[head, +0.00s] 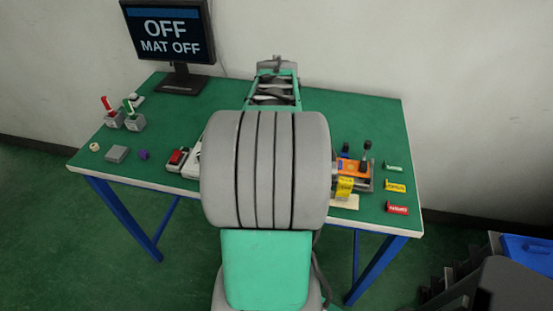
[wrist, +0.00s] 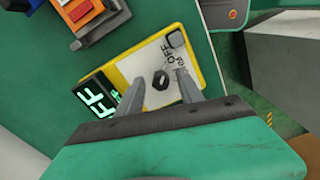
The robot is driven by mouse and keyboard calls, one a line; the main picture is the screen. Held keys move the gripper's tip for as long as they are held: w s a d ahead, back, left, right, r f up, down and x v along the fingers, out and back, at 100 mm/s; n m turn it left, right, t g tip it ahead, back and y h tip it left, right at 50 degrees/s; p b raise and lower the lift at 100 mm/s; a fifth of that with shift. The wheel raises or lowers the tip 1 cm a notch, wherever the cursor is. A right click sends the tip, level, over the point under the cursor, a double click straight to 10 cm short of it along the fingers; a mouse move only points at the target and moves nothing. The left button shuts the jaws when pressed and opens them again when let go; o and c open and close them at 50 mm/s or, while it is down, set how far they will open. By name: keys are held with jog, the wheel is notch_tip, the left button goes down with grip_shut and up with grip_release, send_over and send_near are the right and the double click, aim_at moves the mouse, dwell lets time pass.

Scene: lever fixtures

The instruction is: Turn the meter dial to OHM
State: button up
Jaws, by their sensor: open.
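The meter (wrist: 140,62) shows in the wrist view as a pale plate with a yellow rim. Its black dial knob (wrist: 161,80) is near the middle, with OFF lettered beside it and another small label partly readable. A black display (wrist: 96,98) with light lettering is at its left. My gripper (wrist: 160,77) is open, its two grey fingers reaching over the meter on either side of the knob. A gap shows between each finger and the knob; the height of the tips over the plate is hard to tell. In the head view my arm hides the gripper and the meter.
A monitor (head: 171,37) reading OFF, MAT OFF stands at the table's back left. Red and green levers (head: 118,114) stand at the left. An orange fixture (head: 352,170) and coloured tags (head: 396,187) are at the right. The green table (head: 375,115) is bare at back right.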

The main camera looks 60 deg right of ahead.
jog(key=shift+f, duration=0.25)
jog(key=shift+c, duration=0.4)
grip_shut()
